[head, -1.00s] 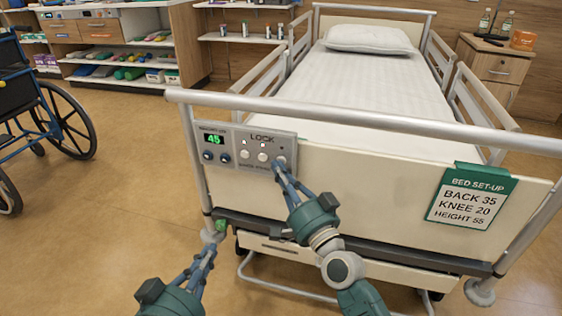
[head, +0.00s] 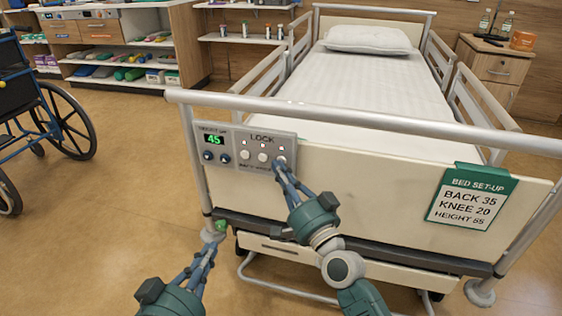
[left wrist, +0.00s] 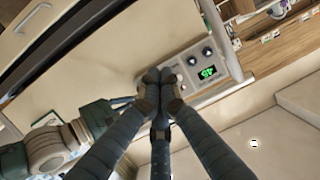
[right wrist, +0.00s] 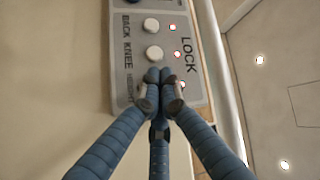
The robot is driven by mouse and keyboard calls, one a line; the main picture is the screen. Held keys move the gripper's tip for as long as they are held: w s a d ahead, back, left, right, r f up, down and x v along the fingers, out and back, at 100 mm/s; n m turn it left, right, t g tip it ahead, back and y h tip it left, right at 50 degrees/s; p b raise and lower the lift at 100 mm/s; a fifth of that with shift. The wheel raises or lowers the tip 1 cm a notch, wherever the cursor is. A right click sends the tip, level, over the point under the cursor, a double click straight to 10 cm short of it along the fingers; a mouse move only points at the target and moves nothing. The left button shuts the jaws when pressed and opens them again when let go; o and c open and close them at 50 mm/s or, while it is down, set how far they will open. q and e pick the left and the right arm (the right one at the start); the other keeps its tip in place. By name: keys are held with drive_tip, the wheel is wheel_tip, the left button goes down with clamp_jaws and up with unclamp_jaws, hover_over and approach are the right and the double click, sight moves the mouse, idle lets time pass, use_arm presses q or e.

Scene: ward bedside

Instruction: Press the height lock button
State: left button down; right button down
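The grey control panel (head: 250,148) is on the bed's footboard, with a green display (head: 213,140) reading 45 and a row of buttons under the word LOCK. The back button (right wrist: 151,26) and knee button (right wrist: 154,53) are uncovered. The height button (head: 281,159) is at the fingertips of my right gripper (head: 279,167); in the right wrist view the closed fingertips (right wrist: 160,78) hide it, so contact or pressing cannot be told. My left gripper (head: 211,240) is low, left of the footboard; its fingertips are together and empty in the left wrist view (left wrist: 158,78).
A sign (head: 470,197) on the footboard reads BACK 35, KNEE 20, HEIGHT 55. The bed rail (head: 350,120) runs above the panel. A wheelchair (head: 50,120) stands at left. The floor between it and the bed is clear.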

use_arm(q)
drive_tip(key=f, duration=0.1)
drive_tip(key=s+f+g, duration=0.1)
drive_tip(key=f, duration=0.1)
drive_tip(key=s+a+f+g, duration=0.1)
drive_tip(key=shift+f+y+p, duration=0.25)
drive_tip(key=shift+y+p, duration=0.1)
drive_tip(key=shift+y, duration=0.05)
use_arm(e)
drive_tip(key=shift+s+a, duration=0.2)
drive_tip(key=shift+s, duration=0.5)
drive_tip(key=shift+s, duration=0.1)
